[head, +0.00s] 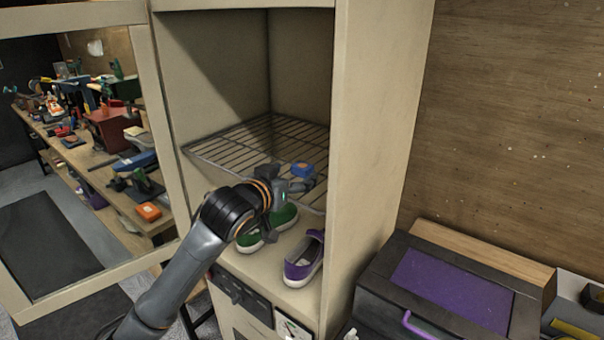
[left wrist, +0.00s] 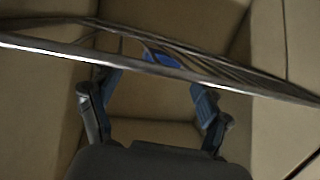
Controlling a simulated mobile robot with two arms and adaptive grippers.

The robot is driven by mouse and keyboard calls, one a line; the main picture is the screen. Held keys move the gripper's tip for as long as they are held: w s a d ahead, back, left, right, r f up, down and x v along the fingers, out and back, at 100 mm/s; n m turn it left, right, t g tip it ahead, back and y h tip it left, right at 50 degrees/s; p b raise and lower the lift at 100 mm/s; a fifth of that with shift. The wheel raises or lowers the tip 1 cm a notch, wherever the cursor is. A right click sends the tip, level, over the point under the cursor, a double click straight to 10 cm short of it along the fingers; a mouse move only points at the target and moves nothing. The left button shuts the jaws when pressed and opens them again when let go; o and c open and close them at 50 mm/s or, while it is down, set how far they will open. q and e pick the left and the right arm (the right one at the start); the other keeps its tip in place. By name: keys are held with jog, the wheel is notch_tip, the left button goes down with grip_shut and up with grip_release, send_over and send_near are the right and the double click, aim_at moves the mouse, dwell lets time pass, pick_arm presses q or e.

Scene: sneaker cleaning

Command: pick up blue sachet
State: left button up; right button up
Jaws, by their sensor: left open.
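The blue sachet (head: 302,170) lies on the wire rack (head: 232,148) inside the tall cabinet, near the rack's front right. My left gripper (head: 290,203) is open and empty at the front of the rack, just short of the sachet. In the left wrist view the sachet (left wrist: 160,58) shows between and beyond the two spread fingers (left wrist: 155,84). The rack's front bar (left wrist: 150,66) crosses the view in front of the sachet and hides part of it. My right gripper is not in view.
A green shoe (head: 280,217) and a purple shoe (head: 304,262) stand on the cabinet floor below the rack. The cabinet side wall (head: 372,130) bounds the space on the right. The open glazed door (head: 150,100) stands at left. A dark box with a purple lid (head: 450,285) is outside.

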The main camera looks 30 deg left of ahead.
aim_at(299, 171)
pick_arm(q)
jog(key=x, duration=0.3)
jog(key=shift+f, duration=0.1)
jog(key=shift+s, duration=0.2)
jog(key=shift+c, duration=1.3)
jog(key=c, duration=0.9)
jog(key=shift+b, duration=0.3)
